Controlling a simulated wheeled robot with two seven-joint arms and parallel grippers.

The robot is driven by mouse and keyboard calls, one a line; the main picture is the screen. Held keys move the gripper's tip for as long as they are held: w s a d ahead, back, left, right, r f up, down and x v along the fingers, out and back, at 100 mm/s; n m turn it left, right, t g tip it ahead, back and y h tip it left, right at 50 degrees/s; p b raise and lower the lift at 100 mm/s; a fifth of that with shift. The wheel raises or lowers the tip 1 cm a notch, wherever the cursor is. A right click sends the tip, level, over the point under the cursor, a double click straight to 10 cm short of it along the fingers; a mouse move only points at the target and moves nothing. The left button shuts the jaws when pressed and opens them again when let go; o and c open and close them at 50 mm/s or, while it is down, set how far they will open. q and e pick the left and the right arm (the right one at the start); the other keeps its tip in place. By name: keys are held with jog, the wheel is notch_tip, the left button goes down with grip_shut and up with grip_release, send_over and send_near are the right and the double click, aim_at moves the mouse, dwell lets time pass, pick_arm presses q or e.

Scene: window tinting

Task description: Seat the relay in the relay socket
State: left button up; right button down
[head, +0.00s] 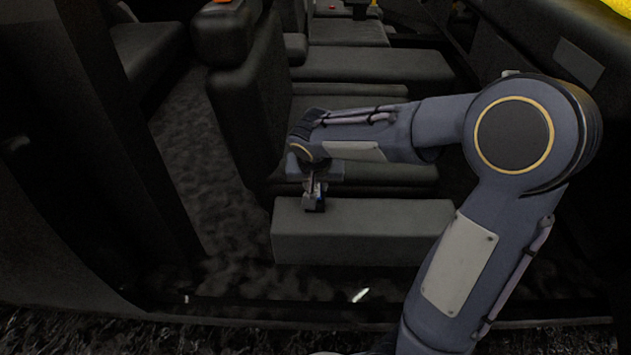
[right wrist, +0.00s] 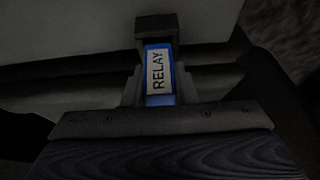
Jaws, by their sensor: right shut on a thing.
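The relay is a small blue block with a white label reading RELAY (right wrist: 158,72). In the right wrist view it sits between the two fingers of my right gripper (right wrist: 160,88), which is shut on it. A dark block (right wrist: 155,27), which looks like the relay socket, is at the relay's far end. I cannot tell whether the relay is inside it or only lined up with it. My left gripper is not in view.
The grey padded block (head: 360,244) lies under my right gripper. Dark seats (head: 240,110) stand behind and to the left. A dark carpeted floor strip (head: 185,150) runs along the left. My right arm covers much of the right side.

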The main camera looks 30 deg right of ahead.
jog(key=shift+f+b, duration=0.7)
jog(key=shift+f, duration=0.1)
jog(key=c, duration=1.1)
grip_release()
jog(key=shift+r, duration=0.15)
jog(key=p+v, duration=0.3)
jog(key=v, duration=0.3)
jog(key=shift+s+a+r, duration=0.1)
jog(key=shift+r, duration=0.1)
jog(key=shift+s+a+r, duration=0.15)
jog(key=shift+s+r, duration=0.1)
jog(key=shift+r, duration=0.25)
